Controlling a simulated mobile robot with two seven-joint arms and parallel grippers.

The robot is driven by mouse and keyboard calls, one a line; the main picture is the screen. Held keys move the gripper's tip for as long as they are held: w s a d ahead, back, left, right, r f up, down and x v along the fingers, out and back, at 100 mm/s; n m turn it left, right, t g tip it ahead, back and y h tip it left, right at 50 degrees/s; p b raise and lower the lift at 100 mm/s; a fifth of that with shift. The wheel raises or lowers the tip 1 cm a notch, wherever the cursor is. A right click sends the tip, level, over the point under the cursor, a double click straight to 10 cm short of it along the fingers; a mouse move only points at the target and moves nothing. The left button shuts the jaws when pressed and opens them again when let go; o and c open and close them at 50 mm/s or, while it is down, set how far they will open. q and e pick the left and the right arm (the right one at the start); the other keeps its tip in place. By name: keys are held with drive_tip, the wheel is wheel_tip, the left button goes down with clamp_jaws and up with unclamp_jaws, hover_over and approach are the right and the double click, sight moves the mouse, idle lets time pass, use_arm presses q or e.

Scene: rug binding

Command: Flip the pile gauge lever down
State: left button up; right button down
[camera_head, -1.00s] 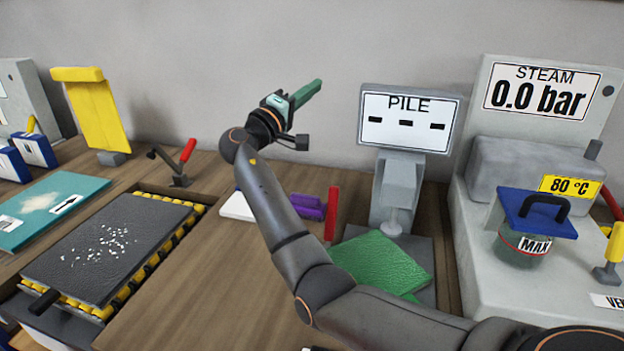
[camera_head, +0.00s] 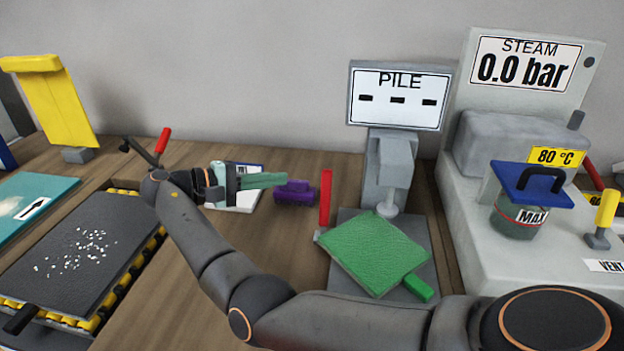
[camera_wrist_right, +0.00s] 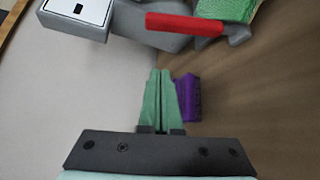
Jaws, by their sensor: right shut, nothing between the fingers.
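The pile gauge (camera_head: 390,165) is a grey stand with a PILE display showing dashes. Its lever is a red bar (camera_head: 325,198) standing upright at the left edge of the gauge's base. In the right wrist view the red lever (camera_wrist_right: 185,24) lies across the top, ahead of the fingertips and apart from them. A green rug piece (camera_head: 375,252) lies on the gauge's base under its foot. My right gripper (camera_head: 284,180) has green fingers, shut and empty, pointing right toward the lever from its left. The fingers also show in the right wrist view (camera_wrist_right: 160,74). My left gripper is out of view.
A purple block (camera_head: 300,192) sits close by the right fingertips, left of the lever. A white card with a blue edge (camera_head: 247,200) lies behind my gripper. The steam unit (camera_head: 540,130) stands at the right. A roller bed with a dark slab (camera_head: 80,245) is at the left.

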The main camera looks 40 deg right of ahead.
sight(325, 198)
use_arm(q)
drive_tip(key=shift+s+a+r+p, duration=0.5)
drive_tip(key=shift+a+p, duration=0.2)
drive_tip(key=shift+p, duration=0.5)
use_arm(e)
drive_tip(key=s+d, duration=0.4)
drive_tip(key=d, duration=0.2)
drive_tip(key=shift+s+d+f, duration=0.3)
drive_tip(key=shift+s+f, duration=0.05)
drive_tip(key=shift+s, duration=0.05)
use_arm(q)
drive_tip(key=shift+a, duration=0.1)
